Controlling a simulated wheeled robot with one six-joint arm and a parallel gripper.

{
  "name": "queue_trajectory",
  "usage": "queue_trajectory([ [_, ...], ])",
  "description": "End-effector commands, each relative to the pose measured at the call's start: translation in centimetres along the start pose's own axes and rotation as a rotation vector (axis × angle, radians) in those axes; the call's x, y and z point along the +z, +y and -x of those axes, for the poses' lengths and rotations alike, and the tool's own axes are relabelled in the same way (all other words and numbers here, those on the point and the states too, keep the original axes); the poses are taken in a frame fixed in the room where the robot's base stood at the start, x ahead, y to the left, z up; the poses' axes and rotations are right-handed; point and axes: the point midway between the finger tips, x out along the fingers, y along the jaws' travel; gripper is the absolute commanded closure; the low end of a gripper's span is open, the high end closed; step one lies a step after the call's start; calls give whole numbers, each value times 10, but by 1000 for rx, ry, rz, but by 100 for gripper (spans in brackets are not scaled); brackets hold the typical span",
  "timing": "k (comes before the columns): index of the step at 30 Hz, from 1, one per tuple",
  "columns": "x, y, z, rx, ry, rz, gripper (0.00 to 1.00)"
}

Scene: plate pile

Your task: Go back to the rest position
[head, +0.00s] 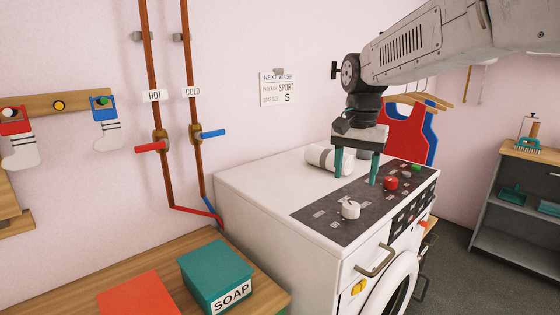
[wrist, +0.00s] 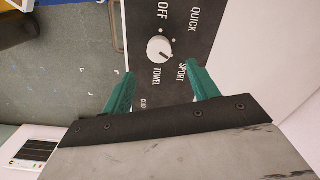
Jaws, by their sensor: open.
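My gripper (head: 356,179) is above the control panel (head: 325,220) of the white washing machine (head: 260,185). Its two teal fingers point down, apart, with nothing between them in the head view. In the wrist view my gripper (wrist: 158,75) is open too. Beyond its fingertips is a white dial (wrist: 160,50) with labels OFF, QUICK, SPORT and TOWEL around it. The dial looks free of the fingers. Its pointer seems to lie toward the SPORT side, but it is small. In the head view a white knob (head: 350,209), red knob (head: 390,184) and green knob (head: 416,170) stand on the panel.
A white roll (head: 328,158) lies on the machine top near my gripper. Left are hot (head: 153,147) and cold (head: 207,134) valves on pipes, and a teal soap box (head: 215,272) on a wooden bench. Red and blue garments (head: 408,130) hang behind. A shelf (head: 520,205) stands right.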

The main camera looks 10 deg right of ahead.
Motion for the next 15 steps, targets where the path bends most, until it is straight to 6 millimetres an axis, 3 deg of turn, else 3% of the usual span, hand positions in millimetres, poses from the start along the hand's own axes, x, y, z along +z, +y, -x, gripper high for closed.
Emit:
queue_trajectory([
  [4,26,22,-26,30,-43,177,41],
  [15,139,125,-47,17,-34,530,41],
])
